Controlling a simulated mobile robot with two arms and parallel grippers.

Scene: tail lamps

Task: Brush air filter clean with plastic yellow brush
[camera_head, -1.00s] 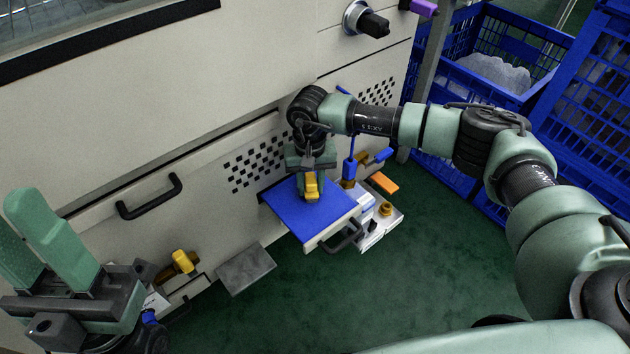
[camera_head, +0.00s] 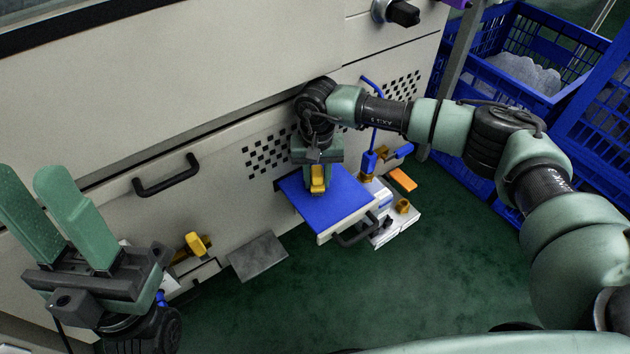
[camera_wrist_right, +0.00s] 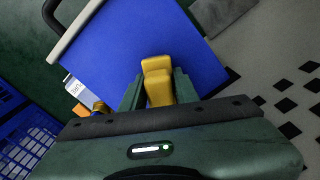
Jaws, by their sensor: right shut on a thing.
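The air filter (camera_head: 343,201) is a flat blue panel on a pale pulled-out tray with a dark handle, at the lower front of the machine. It also fills much of the right wrist view (camera_wrist_right: 200,52). My right gripper (camera_head: 318,184) is over the filter, pointing down, shut on the yellow brush (camera_wrist_right: 157,82). The brush also shows in the head view (camera_head: 318,178). Its lower end is at or just above the blue surface; contact cannot be told. My left gripper (camera_head: 50,222) is at the left, fingers pointing up and apart, with nothing between them.
The beige machine front (camera_head: 170,90) has a dark handle (camera_head: 166,176) at left. A yellow valve (camera_head: 196,244) and a grey plate (camera_head: 257,257) are low. White boxes (camera_head: 395,228) and an orange piece (camera_head: 402,179) lie right of the tray. Blue crates (camera_head: 530,60) stand at right. Green floor is open in front.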

